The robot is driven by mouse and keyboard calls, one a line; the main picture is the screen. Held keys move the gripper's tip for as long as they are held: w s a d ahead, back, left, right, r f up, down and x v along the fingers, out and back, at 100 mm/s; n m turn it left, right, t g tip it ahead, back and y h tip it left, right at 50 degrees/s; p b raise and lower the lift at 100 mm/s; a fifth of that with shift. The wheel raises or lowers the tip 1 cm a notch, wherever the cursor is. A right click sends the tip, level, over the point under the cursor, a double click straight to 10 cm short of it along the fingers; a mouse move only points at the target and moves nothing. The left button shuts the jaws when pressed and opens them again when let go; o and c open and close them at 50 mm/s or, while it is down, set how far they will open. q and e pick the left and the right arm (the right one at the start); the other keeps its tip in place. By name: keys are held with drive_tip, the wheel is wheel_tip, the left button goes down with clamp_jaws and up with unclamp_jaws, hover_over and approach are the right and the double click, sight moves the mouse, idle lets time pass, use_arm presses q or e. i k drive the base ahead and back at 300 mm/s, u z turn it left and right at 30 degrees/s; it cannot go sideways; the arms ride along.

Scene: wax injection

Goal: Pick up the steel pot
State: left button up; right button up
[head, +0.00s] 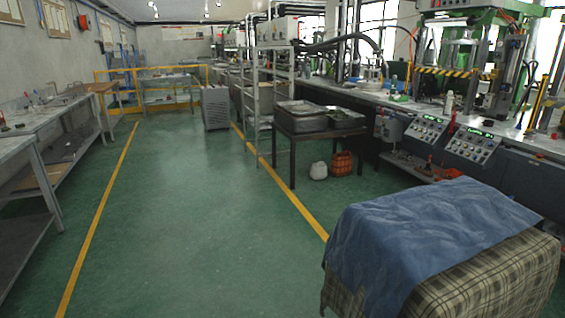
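I cannot make out a steel pot for certain in the head view. Grey metal pans or basins (300,122) sit on a dark table right of the middle; I cannot tell whether one of them is the pot. The small items on the left workbench and on the long machine bench are too small to tell apart. Neither of my grippers is in view.
A green floor aisle (195,215) lies open ahead, between yellow lines. A grey workbench (35,150) runs along the left. A cloth-covered block (490,285) stands close at front right. The dark table (323,135), a shelf rack (257,90) and control panels (473,146) line the right.

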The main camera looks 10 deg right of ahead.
sight(528, 135)
drive_tip(key=i, duration=4.05)
drive_tip(key=z, duration=2.8)
drive_tip(key=i, duration=4.65)
drive_tip(key=z, duration=2.2)
